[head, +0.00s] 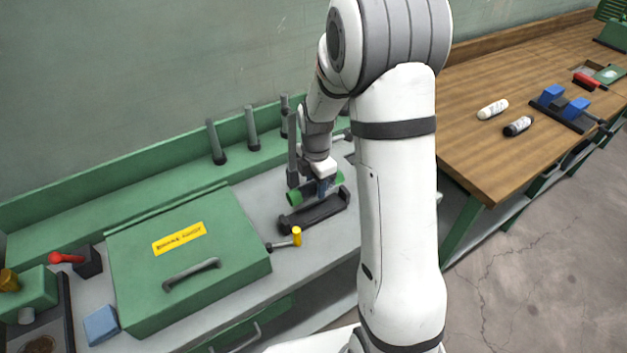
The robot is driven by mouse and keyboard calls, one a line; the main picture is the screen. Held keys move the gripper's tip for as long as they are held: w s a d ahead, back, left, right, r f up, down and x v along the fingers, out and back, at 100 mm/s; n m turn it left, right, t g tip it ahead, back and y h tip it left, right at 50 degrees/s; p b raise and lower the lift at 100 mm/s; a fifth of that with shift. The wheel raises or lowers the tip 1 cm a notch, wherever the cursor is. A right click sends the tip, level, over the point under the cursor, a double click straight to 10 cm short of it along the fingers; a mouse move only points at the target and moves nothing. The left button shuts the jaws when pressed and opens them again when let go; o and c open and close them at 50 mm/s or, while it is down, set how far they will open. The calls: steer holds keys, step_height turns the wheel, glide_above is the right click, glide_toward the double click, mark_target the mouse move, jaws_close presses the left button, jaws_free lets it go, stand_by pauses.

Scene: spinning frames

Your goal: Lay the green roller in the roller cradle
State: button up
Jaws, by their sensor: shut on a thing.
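The green roller (300,196) is held in my gripper (322,186), which is shut on it around its middle. The roller lies roughly level, its left end showing left of the fingers and its other end partly hidden behind them. The roller cradle (312,215) is a dark, long tray with raised ends on the grey bench top. The roller is just above and behind the cradle in the head view. I cannot tell whether they touch.
A green lidded box (187,265) with a yellow label stands left of the cradle. A yellow-knobbed lever (296,236) sits close to the cradle's front left. Dark upright posts (217,142) line the back. A wooden table (480,150) is at the right.

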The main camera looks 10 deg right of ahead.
mark_target(315, 211)
steer(key=shift+f+b, duration=2.55)
steer(key=shift+f, duration=1.1)
steer(key=shift+s+f, duration=0.1)
steer(key=shift+f, duration=0.15)
steer(key=o, duration=1.2)
steer(key=shift+c, duration=0.2)
steer(key=shift+r+b, duration=0.65)
steer(key=shift+r, duration=3.25)
steer(key=shift+r, duration=0.1)
